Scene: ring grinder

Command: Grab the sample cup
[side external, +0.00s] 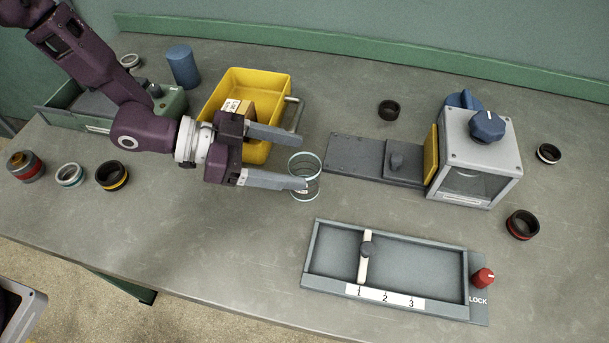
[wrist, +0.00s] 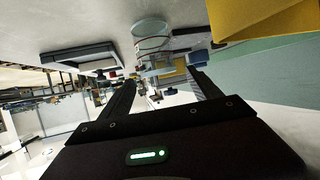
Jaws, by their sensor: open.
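The sample cup (side external: 304,177) looks like a clear glass cylinder with a pale teal rim, standing upright on the grey table. It also shows in the wrist view (wrist: 151,38), beyond the fingers and toward the top. My gripper (side external: 301,160) is open, with its two long grey fingers pointing right at the cup in the side external view. The nearer fingertip overlaps the cup's left side there; I cannot tell whether it touches. In the wrist view the open fingers (wrist: 160,80) show nothing held between them.
A yellow bin (side external: 272,84) with a box in it stands behind my gripper. A grinder (side external: 478,155) with a dark slide plate (side external: 350,160) is right of the cup. A numbered tray (side external: 335,237) with a red lock knob (side external: 483,278) lies in front. Several rings lie around.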

